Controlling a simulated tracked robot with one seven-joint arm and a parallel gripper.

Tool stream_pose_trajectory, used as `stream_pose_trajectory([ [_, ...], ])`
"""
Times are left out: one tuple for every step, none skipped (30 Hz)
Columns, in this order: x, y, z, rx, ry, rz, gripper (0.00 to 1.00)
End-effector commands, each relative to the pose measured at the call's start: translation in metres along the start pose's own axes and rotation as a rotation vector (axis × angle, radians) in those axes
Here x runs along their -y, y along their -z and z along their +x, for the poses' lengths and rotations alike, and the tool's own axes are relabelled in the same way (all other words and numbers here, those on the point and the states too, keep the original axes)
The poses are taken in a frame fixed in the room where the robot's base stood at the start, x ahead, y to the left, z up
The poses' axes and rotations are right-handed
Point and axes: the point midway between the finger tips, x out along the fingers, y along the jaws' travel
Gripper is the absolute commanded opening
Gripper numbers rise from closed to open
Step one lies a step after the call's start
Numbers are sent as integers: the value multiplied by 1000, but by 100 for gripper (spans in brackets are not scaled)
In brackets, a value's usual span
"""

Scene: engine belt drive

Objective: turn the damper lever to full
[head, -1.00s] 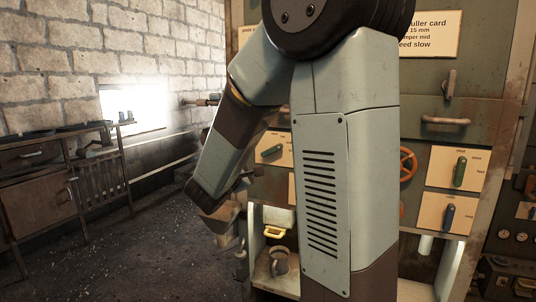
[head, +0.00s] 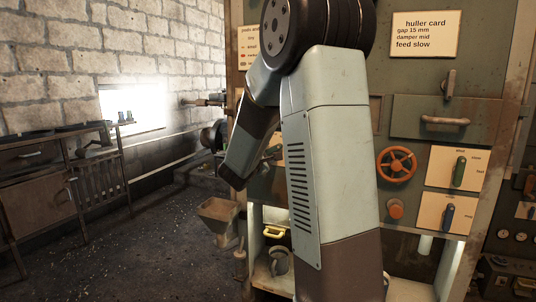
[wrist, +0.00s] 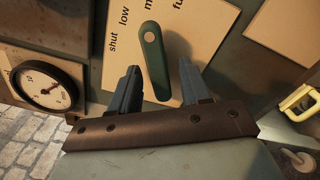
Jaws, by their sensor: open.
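In the wrist view a dark green lever (wrist: 154,62) stands out from a tan plate (wrist: 105,45) lettered "shut", "low", then a partly covered word starting with "m", and a cut-off "fu". The lever's rounded upper end lies by the "m" word and its shaft runs down between my fingers. My gripper (wrist: 160,82) is open, one finger on each side of the lever, with a visible gap on both sides. In the head view my arm hides this lever and my gripper.
A round dial (wrist: 47,87) is left of the plate, and a yellow handle (wrist: 297,100) is right. In the head view a red handwheel (head: 396,164), an orange knob (head: 396,209), a green lever (head: 459,171) and a blue lever (head: 449,217) are on the cabinet. A hopper (head: 217,213) stands left.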

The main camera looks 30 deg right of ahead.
Motion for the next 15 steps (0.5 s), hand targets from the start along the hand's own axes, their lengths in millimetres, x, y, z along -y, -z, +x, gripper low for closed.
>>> stream_pose_trajectory([
  [0, 0, 2, 0, 0, 0, 47],
  [0, 0, 2, 0, 0, 0, 47],
  [0, 0, 2, 0, 0, 0, 47],
  [0, 0, 3, 0, 0, 0, 47],
  [0, 0, 3, 0, 0, 0, 47],
  [0, 0, 3, 0, 0, 0, 47],
  [0, 0, 2, 0, 0, 0, 47],
  [0, 0, 2, 0, 0, 0, 47],
  [0, 0, 2, 0, 0, 0, 47],
  [0, 0, 2, 0, 0, 0, 45],
  [0, 0, 2, 0, 0, 0, 42],
  [0, 0, 2, 0, 0, 0, 38],
  [0, 0, 2, 0, 0, 0, 35],
  [0, 0, 2, 0, 0, 0, 32],
  [0, 0, 2, 0, 0, 0, 29],
])
